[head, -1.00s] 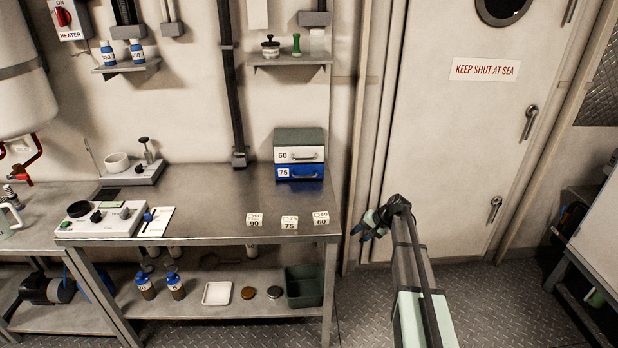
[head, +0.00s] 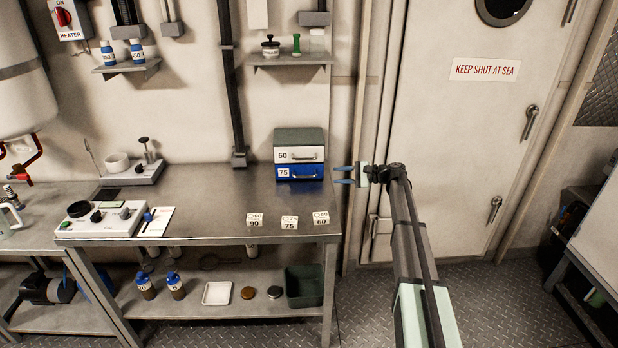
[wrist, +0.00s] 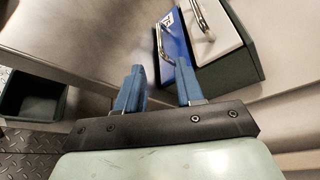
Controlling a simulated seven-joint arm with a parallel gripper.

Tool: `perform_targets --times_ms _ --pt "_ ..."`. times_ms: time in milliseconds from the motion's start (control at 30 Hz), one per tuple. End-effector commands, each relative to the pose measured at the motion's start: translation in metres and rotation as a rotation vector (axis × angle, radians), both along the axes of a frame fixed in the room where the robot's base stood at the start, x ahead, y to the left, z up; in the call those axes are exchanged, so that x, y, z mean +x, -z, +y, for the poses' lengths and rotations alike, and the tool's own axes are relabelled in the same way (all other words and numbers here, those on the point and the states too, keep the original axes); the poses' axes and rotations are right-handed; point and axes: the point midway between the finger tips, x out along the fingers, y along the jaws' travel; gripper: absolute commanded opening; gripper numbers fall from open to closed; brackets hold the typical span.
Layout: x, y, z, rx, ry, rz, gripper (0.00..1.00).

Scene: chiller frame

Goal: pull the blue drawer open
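The blue drawer (head: 299,172), labelled 75, is the lower drawer of a small dark green cabinet (head: 299,135) at the back right of the metal bench. It looks shut, flush below the white drawer (head: 299,155) labelled 60. The blue drawer (wrist: 173,50) also shows in the wrist view, with a metal handle (wrist: 161,42) on its front. My gripper (head: 340,175) is just right of the cabinet, at about the blue drawer's height in the picture. Its blue fingers (wrist: 160,82) are apart with nothing between them, short of the drawer.
The metal bench top (head: 215,205) is clear in front of the cabinet. Three small label blocks, 90 (head: 254,220), 75 (head: 289,223) and 60 (head: 321,218), stand at its front edge. A dark green bin (head: 304,287) is on the shelf below. The door (head: 450,130) stands behind my arm.

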Motion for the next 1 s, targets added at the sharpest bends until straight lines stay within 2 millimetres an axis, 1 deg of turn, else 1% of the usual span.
perform_targets --times_ms 167,400,600,800,1000 --pt "0.009 0.006 0.025 -0.001 -0.002 0.000 0.37" --pt "0.022 0.016 0.064 -0.001 -0.002 0.000 0.37" --pt "0.032 0.022 0.093 -0.002 -0.001 -0.001 0.37" --pt "0.039 0.026 0.112 -0.003 -0.001 -0.001 0.37" --pt "0.041 0.028 0.119 -0.002 0.000 -0.001 0.37"
